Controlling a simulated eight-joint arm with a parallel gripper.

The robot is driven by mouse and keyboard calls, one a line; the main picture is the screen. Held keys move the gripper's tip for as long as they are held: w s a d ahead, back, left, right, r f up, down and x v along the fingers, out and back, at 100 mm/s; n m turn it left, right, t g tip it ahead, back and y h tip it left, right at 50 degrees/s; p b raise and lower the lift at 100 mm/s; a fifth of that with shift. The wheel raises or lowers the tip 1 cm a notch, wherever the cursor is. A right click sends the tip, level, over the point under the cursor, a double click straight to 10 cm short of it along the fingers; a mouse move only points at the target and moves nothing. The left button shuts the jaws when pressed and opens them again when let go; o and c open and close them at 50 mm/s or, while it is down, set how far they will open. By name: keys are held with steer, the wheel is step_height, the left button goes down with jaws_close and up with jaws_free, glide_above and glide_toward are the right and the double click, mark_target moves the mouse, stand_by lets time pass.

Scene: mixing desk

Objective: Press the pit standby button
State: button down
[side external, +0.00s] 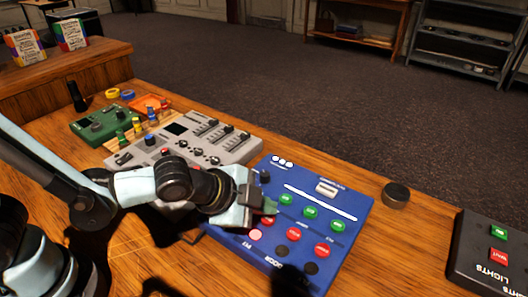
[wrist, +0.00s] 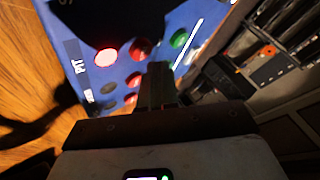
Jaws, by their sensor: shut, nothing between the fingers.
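A blue panel (side external: 352,204) lies on the wooden desk, with green buttons, red buttons and round lamps in rows. The PIT label (wrist: 77,65) is at the panel's edge in the wrist view. Beside it are a bright pinkish lamp (wrist: 106,57), a red button (wrist: 140,48) and a green button (wrist: 179,38) in one line. In the side view, the pit line has the bright lamp (side external: 256,235) and red button (side external: 267,220). My gripper (side external: 268,207) is shut and empty over this line, close to the red button. I cannot tell whether it touches.
A grey mixer (side external: 240,150) with knobs and faders adjoins the panel. A green box (side external: 95,125) stands farther left. A dark round knob-like object (side external: 396,194) and a black lights box (side external: 490,250) are to the right. Bare desk lies between them.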

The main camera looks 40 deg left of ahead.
mark_target(264, 221)
steer(key=shift+r, duration=0.1)
steer(key=shift+r, duration=2.45)
steer(key=s+a+r+n+y, duration=0.1)
steer(key=s+a+n+y, duration=0.1)
steer(key=a+n, duration=0.5)
steer(key=s+a+r+n+g+y, duration=0.1)
steer(key=a+n, duration=0.5)
steer(key=a, duration=0.6)
steer(key=shift+s+a+r+n+y, duration=0.3)
steer(key=shift+s+a+n+y, duration=0.1)
steer(key=shift+s, duration=0.4)
